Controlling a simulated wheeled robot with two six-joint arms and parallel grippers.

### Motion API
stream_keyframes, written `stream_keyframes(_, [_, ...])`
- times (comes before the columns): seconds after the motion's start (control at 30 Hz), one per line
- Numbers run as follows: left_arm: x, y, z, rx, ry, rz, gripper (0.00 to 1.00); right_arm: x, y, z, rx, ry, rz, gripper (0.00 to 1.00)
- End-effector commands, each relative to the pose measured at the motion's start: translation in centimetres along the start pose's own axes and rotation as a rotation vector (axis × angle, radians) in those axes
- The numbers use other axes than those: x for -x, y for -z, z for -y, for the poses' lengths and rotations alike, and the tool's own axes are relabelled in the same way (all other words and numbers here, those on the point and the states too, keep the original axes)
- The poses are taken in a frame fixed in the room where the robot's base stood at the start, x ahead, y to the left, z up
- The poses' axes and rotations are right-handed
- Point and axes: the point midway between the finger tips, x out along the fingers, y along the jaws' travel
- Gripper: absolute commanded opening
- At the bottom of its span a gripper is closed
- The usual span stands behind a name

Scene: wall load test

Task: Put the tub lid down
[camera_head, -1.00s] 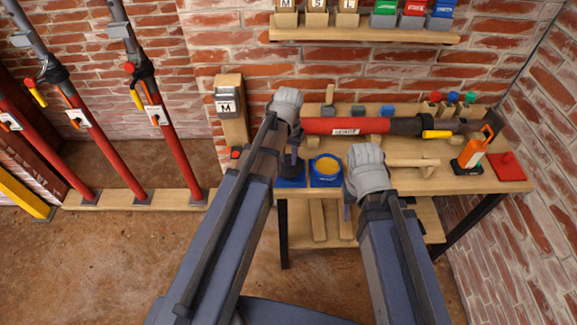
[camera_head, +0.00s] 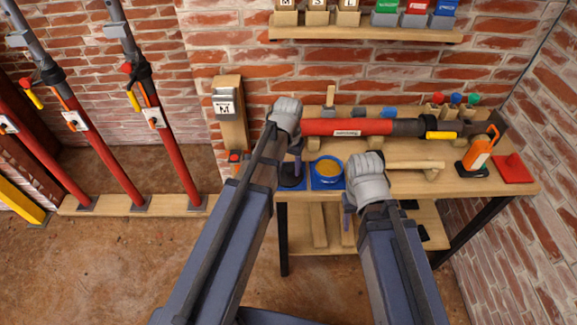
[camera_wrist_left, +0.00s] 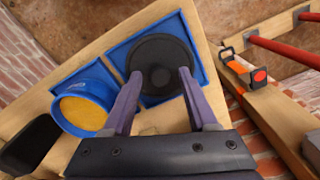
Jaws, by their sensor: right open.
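The black round tub lid (camera_head: 291,180) lies in a blue square tray (camera_wrist_left: 119,55) on the workbench. In the left wrist view the lid (camera_wrist_left: 163,52) is flat with a raised middle knob. My left gripper (camera_head: 297,168) is directly above it; in the left wrist view its purple fingers (camera_wrist_left: 160,72) are spread on either side of the knob, with gaps showing. The blue tub (camera_wrist_left: 83,103), with yellow-brown contents, stands open beside it in another blue tray; it also shows in the head view (camera_head: 328,172). My right gripper (camera_head: 347,208) is open and empty near the bench's front edge, right of the tub.
A red tube tool (camera_head: 345,127) lies across the bench behind the grippers. An orange bottle (camera_head: 478,152) and a red plate (camera_head: 513,168) are at the right end. A wooden post with a box marked M (camera_head: 228,103) stands close on the left.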

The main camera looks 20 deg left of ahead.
Motion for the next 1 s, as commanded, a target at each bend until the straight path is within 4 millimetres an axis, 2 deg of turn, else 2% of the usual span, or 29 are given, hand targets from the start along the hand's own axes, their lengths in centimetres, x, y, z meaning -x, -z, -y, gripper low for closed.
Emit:
stream_keyframes(0.27, [0.1,0.0,0.0,0.000,0.000,0.000,0.60,0.1,0.0,0.0,0.000,0.000,0.000,0.50])
stream_keyframes(0.47, [0.9,0.0,0.0,0.000,0.000,0.000,0.60,0.9,-0.1,-0.1,0.000,0.000,0.000,0.50])
stream_keyframes(0.67, [3.0,0.0,0.0,0.000,0.000,0.000,0.60,3.0,-0.2,-0.3,0.000,0.000,0.000,0.50])
stream_keyframes(1.0, [8.1,0.0,0.0,0.000,0.000,0.000,0.60,8.1,-0.5,-0.8,0.000,0.000,0.000,0.50])
